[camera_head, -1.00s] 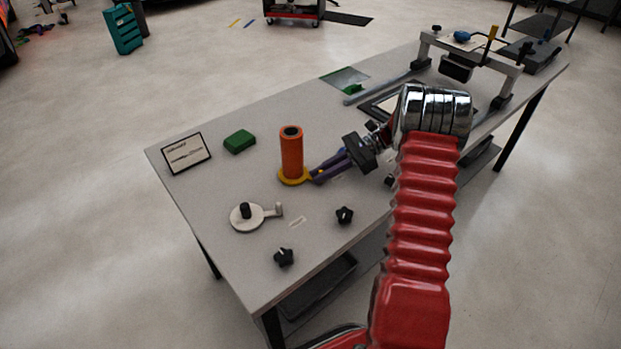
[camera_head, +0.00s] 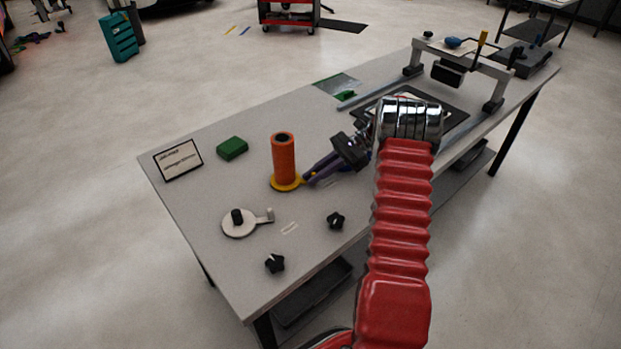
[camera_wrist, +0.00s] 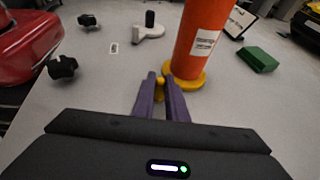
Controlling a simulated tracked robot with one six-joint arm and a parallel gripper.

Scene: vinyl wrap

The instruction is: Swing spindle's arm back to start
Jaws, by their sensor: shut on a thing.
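An orange upright cylinder (camera_head: 283,160) stands on a yellow round base (camera_head: 286,185), which I take to be the spindle. A short yellow arm juts from the base toward my gripper. My gripper (camera_head: 308,179) reaches in from the right, its purple fingers low over the table and shut on the yellow arm (camera_wrist: 160,84). The fingers hide most of that arm. In the wrist view, the cylinder (camera_wrist: 204,40) with a white label rises just right of the fingertips, and its base (camera_wrist: 186,79) is beside them.
A white disc (camera_head: 238,227) with a black knob and side arm lies nearby. Black star knobs (camera_head: 336,220) (camera_head: 275,263) lie toward the near edge. A green block (camera_head: 232,148) and a sign (camera_head: 178,160) are behind. A gantry frame (camera_head: 470,62) stands far right.

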